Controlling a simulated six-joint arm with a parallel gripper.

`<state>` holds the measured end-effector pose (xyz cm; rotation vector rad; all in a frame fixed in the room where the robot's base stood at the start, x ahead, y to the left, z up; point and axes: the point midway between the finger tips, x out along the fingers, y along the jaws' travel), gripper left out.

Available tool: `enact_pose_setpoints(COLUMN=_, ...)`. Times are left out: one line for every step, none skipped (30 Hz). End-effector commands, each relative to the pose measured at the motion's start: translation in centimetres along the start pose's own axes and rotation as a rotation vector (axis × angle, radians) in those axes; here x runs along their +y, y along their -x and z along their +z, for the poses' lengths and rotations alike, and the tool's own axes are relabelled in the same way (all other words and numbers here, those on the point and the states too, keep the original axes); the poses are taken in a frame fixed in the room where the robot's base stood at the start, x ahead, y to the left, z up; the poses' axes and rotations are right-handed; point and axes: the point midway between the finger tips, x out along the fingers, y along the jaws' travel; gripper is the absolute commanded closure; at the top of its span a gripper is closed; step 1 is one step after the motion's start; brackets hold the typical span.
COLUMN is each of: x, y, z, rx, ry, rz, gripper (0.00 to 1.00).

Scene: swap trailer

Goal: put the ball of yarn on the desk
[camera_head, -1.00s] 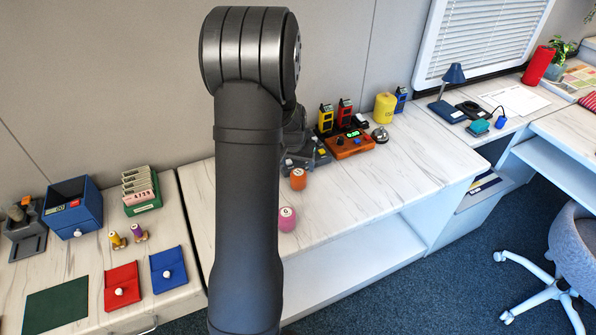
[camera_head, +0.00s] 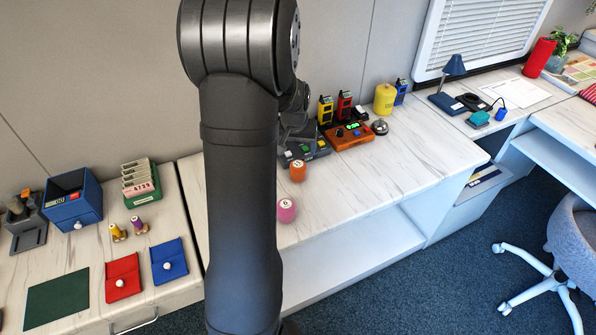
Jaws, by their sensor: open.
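My arm crosses the middle of the picture and covers part of the long counter (camera_head: 420,150). My gripper is hidden behind the arm, so its jaws do not show.
An orange box with dials (camera_head: 349,136), a bell (camera_head: 380,127) and a yellow canister (camera_head: 384,98) stand farther back. A blue box (camera_head: 73,198) and pouches are at left. A chair (camera_head: 570,235) stands right.

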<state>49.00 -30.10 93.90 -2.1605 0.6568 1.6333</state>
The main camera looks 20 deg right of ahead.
Motion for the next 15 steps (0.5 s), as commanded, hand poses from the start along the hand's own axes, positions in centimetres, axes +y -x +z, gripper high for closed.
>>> enact_pose_setpoints(x=0.3, y=0.9, z=0.0, rx=0.007, ry=0.037, rz=-0.011, gripper=0.24)
enact_pose_setpoints(x=0.3, y=1.3, z=0.1, rx=0.009, ry=0.061, rz=-0.019, gripper=0.24)
enact_pose_setpoints(x=0.4, y=1.8, z=0.2, rx=0.013, ry=0.095, rz=-0.028, gripper=0.24)
enact_pose_setpoints(x=0.5, y=2.1, z=0.2, rx=0.015, ry=0.116, rz=-0.034, gripper=0.24)
enact_pose_setpoints(x=0.5, y=2.4, z=0.3, rx=0.017, ry=0.135, rz=-0.039, gripper=0.24)
enact_pose_setpoints(x=0.6, y=2.8, z=0.3, rx=0.020, ry=0.156, rz=-0.046, gripper=0.24)
enact_pose_setpoints(x=0.6, y=2.9, z=0.3, rx=0.022, ry=0.169, rz=-0.049, gripper=0.24)
enact_pose_setpoints(x=0.6, y=2.9, z=0.4, rx=0.023, ry=0.178, rz=-0.052, gripper=0.24)
enact_pose_setpoints(x=0.6, y=2.8, z=0.4, rx=0.023, ry=0.188, rz=-0.054, gripper=0.24)
enact_pose_setpoints(x=0.6, y=2.5, z=0.4, rx=0.023, ry=0.191, rz=-0.055, gripper=0.24)
enact_pose_setpoints(x=0.6, y=2.2, z=0.4, rx=0.022, ry=0.193, rz=-0.056, gripper=0.24)
enact_pose_setpoints(x=0.5, y=1.5, z=0.4, rx=0.021, ry=0.193, rz=-0.056, gripper=0.24)
enact_pose_setpoints(x=0.5, y=1.0, z=0.4, rx=0.020, ry=0.193, rz=-0.056, gripper=0.24)
enact_pose_setpoints(x=0.4, y=0.4, z=0.4, rx=0.020, ry=0.193, rz=-0.056, gripper=0.24)
enact_pose_setpoints(x=0.4, y=-0.4, z=0.4, rx=0.019, ry=0.192, rz=-0.056, gripper=0.24)
